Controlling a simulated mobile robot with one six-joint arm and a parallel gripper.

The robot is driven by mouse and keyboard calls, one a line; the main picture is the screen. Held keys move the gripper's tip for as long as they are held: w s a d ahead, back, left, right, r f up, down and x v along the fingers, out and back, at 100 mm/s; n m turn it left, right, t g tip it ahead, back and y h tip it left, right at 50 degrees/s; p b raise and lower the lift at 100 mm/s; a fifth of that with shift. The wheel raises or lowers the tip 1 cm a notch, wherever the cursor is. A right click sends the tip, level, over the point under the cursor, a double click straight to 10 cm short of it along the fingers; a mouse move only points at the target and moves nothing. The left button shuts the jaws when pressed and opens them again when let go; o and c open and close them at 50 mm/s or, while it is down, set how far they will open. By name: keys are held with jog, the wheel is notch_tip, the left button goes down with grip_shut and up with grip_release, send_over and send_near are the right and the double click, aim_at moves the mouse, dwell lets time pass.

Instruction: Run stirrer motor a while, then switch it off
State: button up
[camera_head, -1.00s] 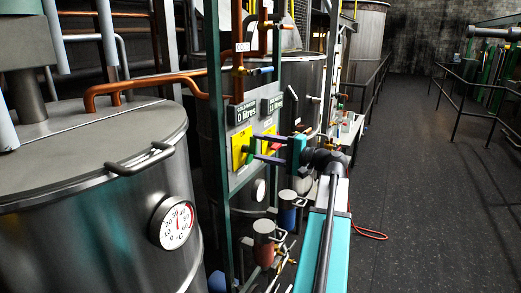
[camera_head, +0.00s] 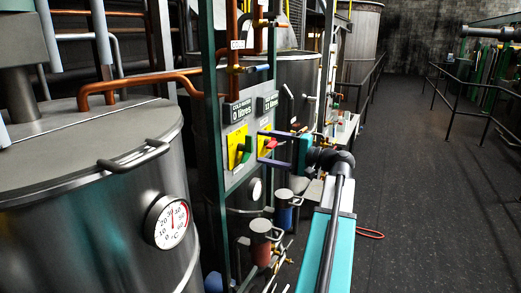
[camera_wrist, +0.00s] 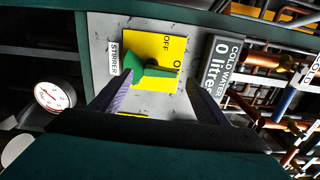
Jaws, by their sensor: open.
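The stirrer switch is a green lever (camera_head: 240,152) on a yellow plate on the grey control panel. The wrist view shows the green lever (camera_wrist: 150,71) on its yellow plate (camera_wrist: 146,46), beside a "STIRRER" label (camera_wrist: 113,58) and OFF and ON markings. The lever's narrow end lies towards the ON marking. My gripper (camera_head: 260,147) is open and empty, just right of the green lever in the head view. Its dark fingers straddle the lever in the wrist view (camera_wrist: 160,78), apart from it. A red handle (camera_head: 269,146) shows between the fingers in the head view.
Displays above the switches read 0 litres (camera_head: 238,112) and about 11 litres (camera_head: 268,103). A large steel vessel with a dial gauge (camera_head: 168,222) stands at left. A green post (camera_head: 213,150) borders the panel. Floor at right (camera_head: 430,210) is open.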

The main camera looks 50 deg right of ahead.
jog(key=b+v, duration=0.2)
jog(key=v, duration=0.8)
jog(key=shift+s, duration=0.4)
dwell(6.6)
